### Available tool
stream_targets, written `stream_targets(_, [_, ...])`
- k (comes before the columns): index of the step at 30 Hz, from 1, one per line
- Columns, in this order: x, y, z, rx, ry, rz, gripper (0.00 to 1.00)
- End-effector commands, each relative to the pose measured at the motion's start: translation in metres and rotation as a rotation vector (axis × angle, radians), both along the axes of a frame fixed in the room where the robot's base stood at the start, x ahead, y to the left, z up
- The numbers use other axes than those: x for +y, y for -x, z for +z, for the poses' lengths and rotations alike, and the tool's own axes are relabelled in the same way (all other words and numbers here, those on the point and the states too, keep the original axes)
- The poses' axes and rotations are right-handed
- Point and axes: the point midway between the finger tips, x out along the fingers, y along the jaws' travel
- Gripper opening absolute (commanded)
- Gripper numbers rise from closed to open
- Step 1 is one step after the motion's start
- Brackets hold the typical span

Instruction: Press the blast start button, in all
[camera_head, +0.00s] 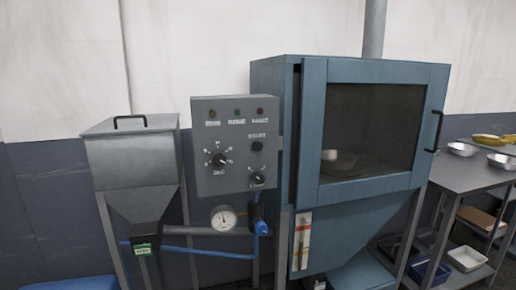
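A grey control box (234,172) stands on the left of the blue blast cabinet (345,250). Along its top are small yellow (212,114), green (237,112) and red (261,112) round parts, with labels too small to read. Below them are a small black round button or knob (257,146), a large dial knob (219,159) and a smaller knob (258,179). I cannot tell from the labels which part is the blast start button. My gripper is not in view.
The cabinet's windowed door (312,165) has a handle (437,131) at right and a dark gap at its left edge. A pale object (329,155) shows inside. A grey hopper (132,160) stands left; a pressure gauge (223,219) hangs below the box. A metal table (468,178) holds several pans.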

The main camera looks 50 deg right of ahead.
Motion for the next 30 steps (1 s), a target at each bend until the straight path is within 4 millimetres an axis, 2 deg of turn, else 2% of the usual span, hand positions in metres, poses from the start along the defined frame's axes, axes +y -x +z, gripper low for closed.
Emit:
stream_targets(1, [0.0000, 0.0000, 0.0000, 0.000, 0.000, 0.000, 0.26])
stream_targets(5, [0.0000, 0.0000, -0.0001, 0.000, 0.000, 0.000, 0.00])
stream_targets(30, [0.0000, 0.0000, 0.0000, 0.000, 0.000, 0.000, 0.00])
